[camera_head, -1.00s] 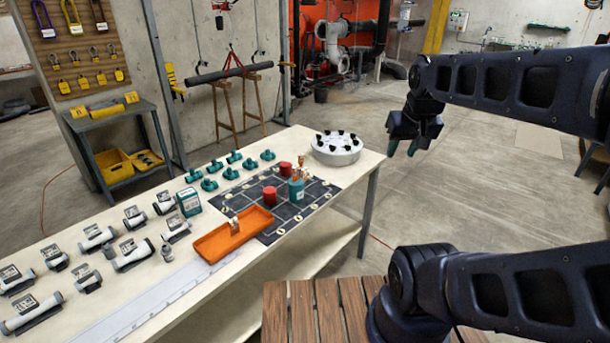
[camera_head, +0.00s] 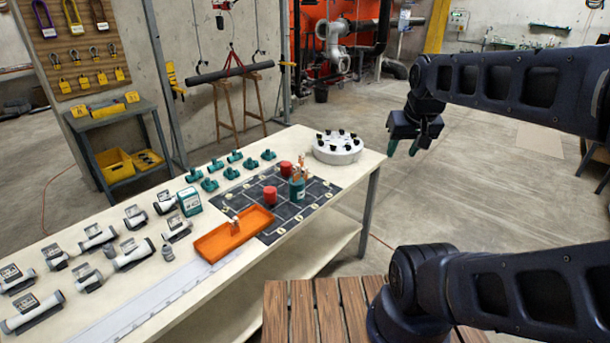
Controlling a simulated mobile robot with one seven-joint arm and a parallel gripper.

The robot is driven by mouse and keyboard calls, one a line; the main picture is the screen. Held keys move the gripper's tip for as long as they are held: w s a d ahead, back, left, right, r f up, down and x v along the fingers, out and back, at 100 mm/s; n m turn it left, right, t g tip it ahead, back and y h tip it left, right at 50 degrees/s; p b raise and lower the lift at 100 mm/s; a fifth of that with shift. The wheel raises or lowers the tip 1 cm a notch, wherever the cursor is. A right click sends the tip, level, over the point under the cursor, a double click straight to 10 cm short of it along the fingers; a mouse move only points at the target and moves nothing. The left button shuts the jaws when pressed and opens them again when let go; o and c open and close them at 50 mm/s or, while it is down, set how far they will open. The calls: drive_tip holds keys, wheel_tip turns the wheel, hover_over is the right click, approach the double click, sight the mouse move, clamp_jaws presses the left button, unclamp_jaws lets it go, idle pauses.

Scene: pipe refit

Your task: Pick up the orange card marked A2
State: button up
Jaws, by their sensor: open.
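I cannot pick out an orange card with a readable A2 mark. Small yellow-orange pieces (camera_head: 132,97) lie on the grey side table at the left; any marks on them are too small to read. My gripper (camera_head: 402,149) hangs in the air to the right of the workbench, fingers down, open and empty. It is well apart from everything on the bench.
The long workbench (camera_head: 215,287) holds an orange tray (camera_head: 218,245), a dark grid mat (camera_head: 322,190), red cylinders (camera_head: 269,195), green valves (camera_head: 209,184), grey pipe pieces (camera_head: 133,260) and a round white holder (camera_head: 337,152). A wooden slatted surface (camera_head: 303,315) lies in front.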

drive_tip(key=n+g+h, duration=0.1)
drive_tip(key=n+h, duration=0.2)
drive_tip(key=n, duration=2.5)
hover_over(305, 169)
drive_tip(key=s+a, duration=0.3)
wheel_tip(305, 169, down, 28)
drive_tip(key=x, duration=0.5)
drive_tip(key=shift+w+d, duration=0.15)
drive_tip(key=shift+w, duration=0.1)
drive_tip(key=shift+d+x, duration=0.15)
drive_tip(key=shift+x, duration=1.2)
drive_tip(key=shift+d+x, duration=0.15)
drive_tip(key=shift+x, duration=1.15)
drive_tip(key=shift+w+r, duration=0.2)
clamp_jaws()
